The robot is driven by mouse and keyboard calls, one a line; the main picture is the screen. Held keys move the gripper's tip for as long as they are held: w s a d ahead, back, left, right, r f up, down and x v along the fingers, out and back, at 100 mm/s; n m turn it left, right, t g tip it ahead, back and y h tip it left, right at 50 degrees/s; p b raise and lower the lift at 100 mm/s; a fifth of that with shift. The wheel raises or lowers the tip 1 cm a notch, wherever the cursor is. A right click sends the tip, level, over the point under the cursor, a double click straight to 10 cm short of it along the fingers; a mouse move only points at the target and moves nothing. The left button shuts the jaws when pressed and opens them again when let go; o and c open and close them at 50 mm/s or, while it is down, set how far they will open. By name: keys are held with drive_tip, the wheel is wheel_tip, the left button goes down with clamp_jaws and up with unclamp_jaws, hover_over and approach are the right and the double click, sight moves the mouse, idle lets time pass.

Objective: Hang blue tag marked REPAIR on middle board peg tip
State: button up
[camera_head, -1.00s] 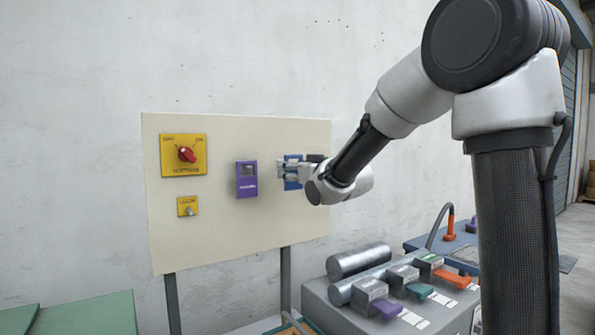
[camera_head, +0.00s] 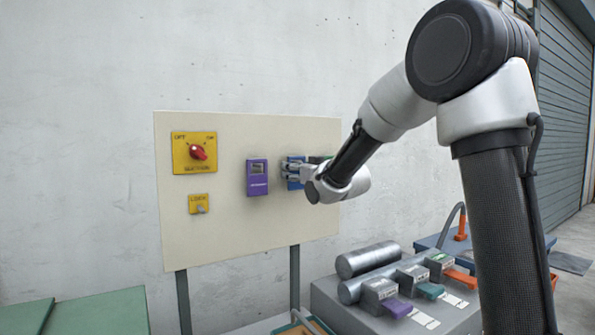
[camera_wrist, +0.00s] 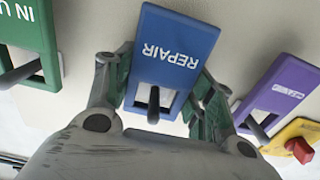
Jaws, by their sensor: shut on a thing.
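The blue tag marked REPAIR (camera_wrist: 178,45) is upside down in the wrist view, between the two fingers of my gripper (camera_wrist: 160,85). My gripper is shut on its side edges. A dark peg (camera_wrist: 153,105) shows in the tag's window and appears to pass through it; how far along the peg the tag sits cannot be told. In the head view the blue tag (camera_head: 293,185) is at the board's right part, mostly behind my gripper (camera_head: 296,173).
A purple tag (camera_head: 257,178) hangs on the board (camera_head: 225,235) left of the blue one. A green tag (camera_wrist: 25,35) hangs on the other side, close to my finger. A yellow panel with red switch (camera_head: 196,152) is farther left. A grey machine with coloured levers (camera_head: 400,290) stands below.

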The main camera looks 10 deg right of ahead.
idle(0.4)
drive_tip(key=o, duration=1.1)
drive_tip(key=v, duration=1.1)
drive_tip(key=s+d+f+m+g+h, duration=0.1)
drive_tip(key=s+d+f+g+h, duration=0.2)
drive_tip(key=f, duration=0.4)
drive_tip(key=s+d+f+g+h, duration=0.1)
drive_tip(key=s+d+f+g, duration=0.3)
drive_tip(key=f, duration=0.4)
drive_tip(key=shift+s+d+m+g+h, duration=0.35)
drive_tip(key=shift+s+d+g, duration=0.55)
drive_tip(key=shift+s, duration=3.8)
drive_tip(key=shift+s+d+m+g+h, duration=0.2)
drive_tip(key=shift+s+d+m+g, duration=0.55)
drive_tip(key=shift+s, duration=4)
drive_tip(key=shift+s+d+m+g+h, duration=0.25)
drive_tip(key=shift+s+d+g, duration=0.85)
drive_tip(key=shift+s, duration=3.6)
